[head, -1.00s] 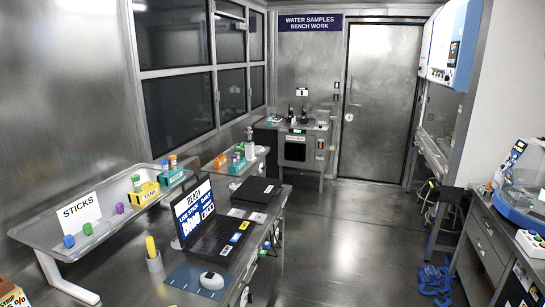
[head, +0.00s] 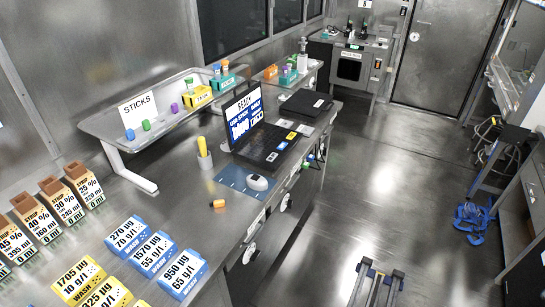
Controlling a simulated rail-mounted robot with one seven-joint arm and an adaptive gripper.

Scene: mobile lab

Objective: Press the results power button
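I cannot make out a power button marked for results. An open laptop (head: 264,144) stands on the left bench, its lit screen (head: 243,113) headed "READY", with "USB STICK ONLY" below. Small coloured labels lie on its keyboard half. A closed dark laptop (head: 306,106) lies just behind it. Small round white fittings (head: 286,202) sit along the bench's front side, too small to read. I do not see my gripper in the head view.
A tray with a "STICKS" sign (head: 138,109) stands at the back left. A white mouse (head: 258,183) lies on a blue mat (head: 231,179). Labelled boxes (head: 152,254) fill the near left. Blue tangled items (head: 472,216) lie on the floor.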

